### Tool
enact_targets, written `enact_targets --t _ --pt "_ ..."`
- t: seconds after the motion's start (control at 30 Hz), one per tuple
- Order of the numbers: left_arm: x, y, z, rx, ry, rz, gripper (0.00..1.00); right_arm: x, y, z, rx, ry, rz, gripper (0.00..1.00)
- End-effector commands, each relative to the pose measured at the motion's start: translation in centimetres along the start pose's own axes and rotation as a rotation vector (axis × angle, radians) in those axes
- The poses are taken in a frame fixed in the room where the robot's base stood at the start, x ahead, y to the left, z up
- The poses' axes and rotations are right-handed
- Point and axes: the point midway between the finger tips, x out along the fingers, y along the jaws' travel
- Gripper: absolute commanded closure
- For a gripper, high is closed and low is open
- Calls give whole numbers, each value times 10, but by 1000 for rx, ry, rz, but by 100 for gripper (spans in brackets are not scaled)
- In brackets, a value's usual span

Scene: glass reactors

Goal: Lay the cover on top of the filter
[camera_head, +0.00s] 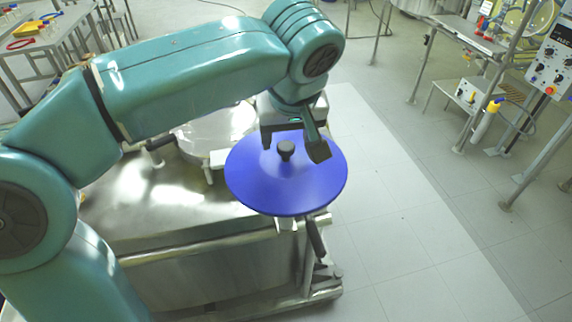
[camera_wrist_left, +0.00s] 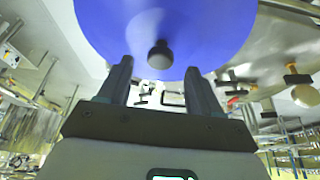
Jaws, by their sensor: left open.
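The cover, a flat blue disc (camera_head: 270,185) with a black knob (camera_head: 286,150) at its middle, is at the right end of a steel table. The disc also fills the top of the left wrist view (camera_wrist_left: 215,30). My left gripper (camera_head: 292,142) is open by the knob. In the left wrist view, the knob (camera_wrist_left: 160,55) is between and just beyond the fingertips (camera_wrist_left: 157,70), with a gap on both sides. I cannot tell what bears the cover. I cannot clearly identify the filter. My right gripper is not in view.
The steel table (camera_head: 180,215) has a round pale metal vessel (camera_head: 215,130) on it, partly behind my left arm. A metal frame with a control panel (camera_head: 555,65) stands at the far right. The tiled floor (camera_head: 420,240) between is clear.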

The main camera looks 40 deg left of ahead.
Motion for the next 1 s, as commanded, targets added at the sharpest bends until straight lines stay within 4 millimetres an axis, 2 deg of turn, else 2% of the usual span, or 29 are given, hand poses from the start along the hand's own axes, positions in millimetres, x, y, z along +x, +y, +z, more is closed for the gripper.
enact_targets --t 0.2,0.3,0.57,0.77,1.0 --pt "36 -1 -1 -1 -2 -4 36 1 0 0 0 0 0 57" --pt "46 0 -2 -1 -2 -2 36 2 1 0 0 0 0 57" --pt "49 0 -2 0 -1 -1 36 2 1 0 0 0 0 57" --pt "49 0 -2 0 -1 -1 97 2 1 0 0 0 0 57" --pt "48 0 -2 0 0 -1 100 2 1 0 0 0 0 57"
